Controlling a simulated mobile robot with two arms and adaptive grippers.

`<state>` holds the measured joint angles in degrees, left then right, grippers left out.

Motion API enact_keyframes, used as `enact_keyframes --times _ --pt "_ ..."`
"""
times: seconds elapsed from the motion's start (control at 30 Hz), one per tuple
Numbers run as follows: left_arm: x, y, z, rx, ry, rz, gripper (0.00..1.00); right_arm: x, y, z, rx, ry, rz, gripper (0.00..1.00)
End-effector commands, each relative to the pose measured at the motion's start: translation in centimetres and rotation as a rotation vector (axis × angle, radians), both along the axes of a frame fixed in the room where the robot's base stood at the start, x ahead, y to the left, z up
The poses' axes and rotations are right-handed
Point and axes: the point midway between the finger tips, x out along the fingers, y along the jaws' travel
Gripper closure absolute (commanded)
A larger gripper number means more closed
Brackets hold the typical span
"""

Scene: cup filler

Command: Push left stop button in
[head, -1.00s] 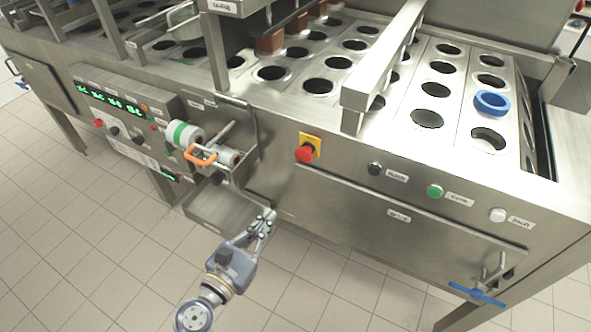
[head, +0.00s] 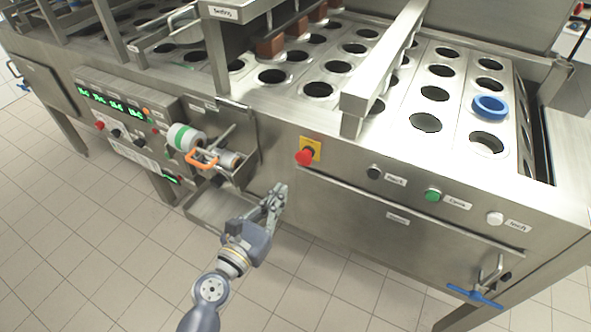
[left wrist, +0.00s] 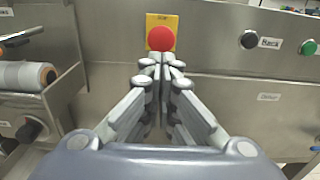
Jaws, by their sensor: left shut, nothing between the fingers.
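The red stop button (head: 305,157) sits on a yellow plate (head: 316,146) on the machine's front panel. In the left wrist view the red button (left wrist: 160,38) is straight ahead, just beyond the fingertips, and stands out from its plate. My left gripper (head: 278,190) is shut and empty, below and left of the button in the head view, with a gap between them. The left wrist view shows its fingers (left wrist: 162,68) together, pointing at the button. A smaller red button (head: 99,125) is on the control panel at left. My right gripper is not in view.
Black (head: 374,172), green (head: 432,194) and white (head: 494,218) buttons line the panel to the right. An orange handle (head: 201,158) and rollers (head: 184,137) stick out at left, above a metal tray (head: 212,207). The tiled floor in front is clear.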

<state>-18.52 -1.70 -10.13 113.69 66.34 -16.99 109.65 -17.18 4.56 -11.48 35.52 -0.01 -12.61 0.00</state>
Motion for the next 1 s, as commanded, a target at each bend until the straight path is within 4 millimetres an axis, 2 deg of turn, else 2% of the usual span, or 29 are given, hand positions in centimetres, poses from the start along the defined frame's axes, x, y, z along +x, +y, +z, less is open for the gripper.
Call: enact_keyframes --times 0.03,0.2,0.43,0.6,1.0 --pt "1.1 -0.5 0.3 -0.003 -0.002 0.001 1.00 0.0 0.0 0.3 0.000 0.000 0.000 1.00" --pt "4.0 -1.8 0.2 -0.002 -0.001 0.000 1.00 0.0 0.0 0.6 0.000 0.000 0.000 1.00" --pt "6.8 -3.1 0.0 0.000 0.000 -0.001 1.00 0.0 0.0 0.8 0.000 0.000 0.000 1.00" --pt "7.6 -3.5 0.0 0.000 0.001 0.000 1.00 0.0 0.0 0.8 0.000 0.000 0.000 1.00" --pt "7.8 -3.6 0.0 -0.001 0.000 0.000 1.00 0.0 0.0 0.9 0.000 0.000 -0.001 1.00"
